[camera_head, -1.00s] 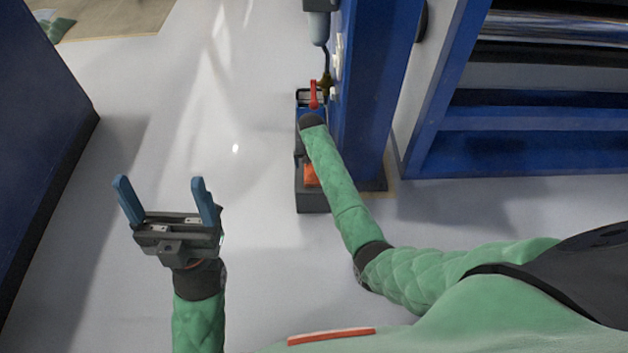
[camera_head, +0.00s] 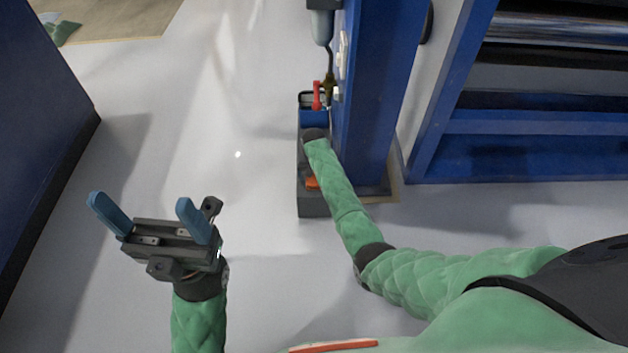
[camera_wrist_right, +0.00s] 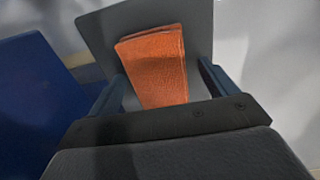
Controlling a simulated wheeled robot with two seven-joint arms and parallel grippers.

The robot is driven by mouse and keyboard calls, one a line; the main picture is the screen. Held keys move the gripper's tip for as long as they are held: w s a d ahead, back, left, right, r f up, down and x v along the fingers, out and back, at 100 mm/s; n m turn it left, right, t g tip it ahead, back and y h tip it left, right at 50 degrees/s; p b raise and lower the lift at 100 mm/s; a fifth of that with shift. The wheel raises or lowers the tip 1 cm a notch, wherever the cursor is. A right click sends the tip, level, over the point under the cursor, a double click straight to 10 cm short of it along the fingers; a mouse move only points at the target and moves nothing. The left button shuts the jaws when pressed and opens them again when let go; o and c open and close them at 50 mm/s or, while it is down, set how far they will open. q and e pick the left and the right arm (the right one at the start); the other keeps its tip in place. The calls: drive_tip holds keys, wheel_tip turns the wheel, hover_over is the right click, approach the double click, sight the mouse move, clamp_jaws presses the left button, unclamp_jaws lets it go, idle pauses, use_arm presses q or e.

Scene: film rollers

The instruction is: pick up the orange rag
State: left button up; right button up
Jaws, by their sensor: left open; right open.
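The orange rag (camera_wrist_right: 158,66) is folded and lies on a flat grey surface (camera_wrist_right: 100,35) in the right wrist view. My right gripper (camera_wrist_right: 162,72) is open, with a blue finger on either side of the rag; I cannot tell whether they touch it. In the head view only a small part of the rag (camera_head: 312,183) shows on a dark grey box (camera_head: 313,204), beside my right arm. My right gripper's fingers are hidden there behind the arm. My left gripper (camera_head: 142,203) is open and empty over the floor at the left.
A blue post (camera_head: 371,100) stands just right of the box, with a red-handled valve (camera_head: 317,95) near its base. A blue machine frame (camera_head: 520,150) is at the right. A dark blue panel (camera_head: 35,130) stands at the left. The floor between is clear.

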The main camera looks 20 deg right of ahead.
drive_tip(key=shift+f, duration=0.1)
drive_tip(key=shift+c, duration=0.3)
drive_tip(key=c, duration=1.1)
